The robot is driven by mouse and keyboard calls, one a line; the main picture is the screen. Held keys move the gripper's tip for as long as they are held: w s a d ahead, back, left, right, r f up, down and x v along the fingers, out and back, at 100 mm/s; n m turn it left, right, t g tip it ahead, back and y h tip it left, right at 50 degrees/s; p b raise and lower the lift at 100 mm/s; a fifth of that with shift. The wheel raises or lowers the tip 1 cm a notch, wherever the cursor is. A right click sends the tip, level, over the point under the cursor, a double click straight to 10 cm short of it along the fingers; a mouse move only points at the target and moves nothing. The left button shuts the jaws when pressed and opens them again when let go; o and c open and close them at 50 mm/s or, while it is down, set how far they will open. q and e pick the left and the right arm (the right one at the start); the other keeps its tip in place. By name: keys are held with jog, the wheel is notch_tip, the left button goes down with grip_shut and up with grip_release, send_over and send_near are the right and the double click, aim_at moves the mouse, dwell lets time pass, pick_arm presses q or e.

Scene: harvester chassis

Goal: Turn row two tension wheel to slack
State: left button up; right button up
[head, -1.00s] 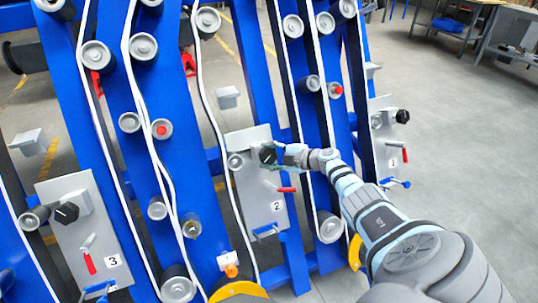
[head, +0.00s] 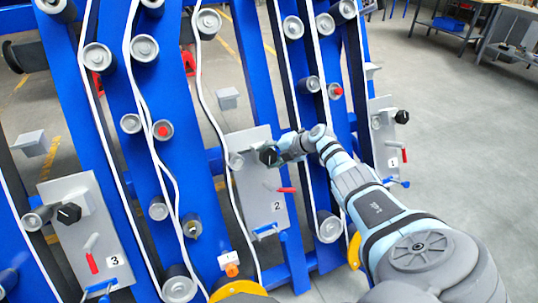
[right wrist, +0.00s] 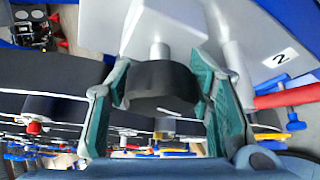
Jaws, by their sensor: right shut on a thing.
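The row two tension wheel is a black faceted knob (head: 267,156) on a grey plate (head: 262,205) marked 2, in the middle of the head view. My right gripper (head: 277,154) is at this knob, its arm reaching in from the lower right. In the right wrist view the knob (right wrist: 160,86) sits on a light shaft between the green finger pads of my right gripper (right wrist: 160,100), which is shut on it. The white belt (head: 222,140) of row two runs just left of the plate and looks wavy. My left gripper is not in view.
A red-handled lever (head: 286,190) sticks out close below the knob; it also shows in the right wrist view (right wrist: 285,96). Plate 3 (head: 72,225) with its black knob is at left, plate 1 (head: 385,145) at right. Blue uprights and rollers surround them. Open floor lies at right.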

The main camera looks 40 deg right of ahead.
dwell(0.4)
jog(key=o, duration=1.2)
jog(key=shift+c, duration=0.2)
